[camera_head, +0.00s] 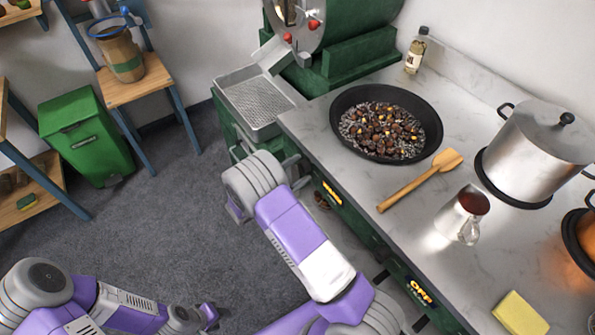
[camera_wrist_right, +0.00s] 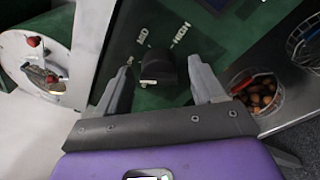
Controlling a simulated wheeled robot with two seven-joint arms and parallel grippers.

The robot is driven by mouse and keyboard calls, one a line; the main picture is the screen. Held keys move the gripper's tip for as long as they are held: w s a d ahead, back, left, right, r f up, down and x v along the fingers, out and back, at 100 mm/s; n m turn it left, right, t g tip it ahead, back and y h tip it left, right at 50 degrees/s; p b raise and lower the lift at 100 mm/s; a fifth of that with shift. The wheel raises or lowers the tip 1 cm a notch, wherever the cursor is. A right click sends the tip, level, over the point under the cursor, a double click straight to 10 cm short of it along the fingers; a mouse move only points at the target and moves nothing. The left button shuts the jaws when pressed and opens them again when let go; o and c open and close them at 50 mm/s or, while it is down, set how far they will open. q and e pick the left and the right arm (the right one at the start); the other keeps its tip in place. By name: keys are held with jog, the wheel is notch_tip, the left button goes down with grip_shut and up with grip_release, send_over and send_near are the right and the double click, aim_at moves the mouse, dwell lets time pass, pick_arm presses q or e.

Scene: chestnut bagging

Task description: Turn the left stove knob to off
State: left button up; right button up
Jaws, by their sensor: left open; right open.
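The black stove knob (camera_wrist_right: 152,68) sits on the green front panel, with MID and HIGH lettering beside it in the right wrist view. My right gripper (camera_wrist_right: 160,75) is open, with one finger on each side of the knob. Gaps show between the knob and both fingers; contact cannot be told. In the head view my right arm hides this knob, and the right gripper (camera_head: 292,172) shows only in part at the stove's front edge. My left gripper (camera_head: 208,316) is open and low over the floor, away from the stove.
A black pan of chestnuts (camera_head: 342,134), wooden spatula (camera_head: 405,190), metal jug (camera_head: 453,220) and steel pot (camera_head: 535,150) stand on the counter (camera_head: 405,240). A metal tray (camera_head: 228,86) adjoins it. A wire basket of chestnuts (camera_wrist_right: 257,92) lies right of the right gripper.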

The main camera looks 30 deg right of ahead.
jog(key=c, duration=1)
jog(key=shift+a+r+n+p, duration=0.1)
jog(key=shift+n+p, duration=1)
jog(key=n+p, duration=0.2)
jog(key=n, duration=0.1)
jog(key=n+g+p, duration=0.1)
jog(key=n+p, duration=0.1)
jog(key=n, duration=0.1)
jog(key=shift+s+n+y, duration=0.1)
jog(key=shift+n+y, duration=0.2)
jog(key=shift+y, duration=0.1)
jog(key=shift+n+p, duration=0.7)
jog(key=shift+n, duration=0.5)
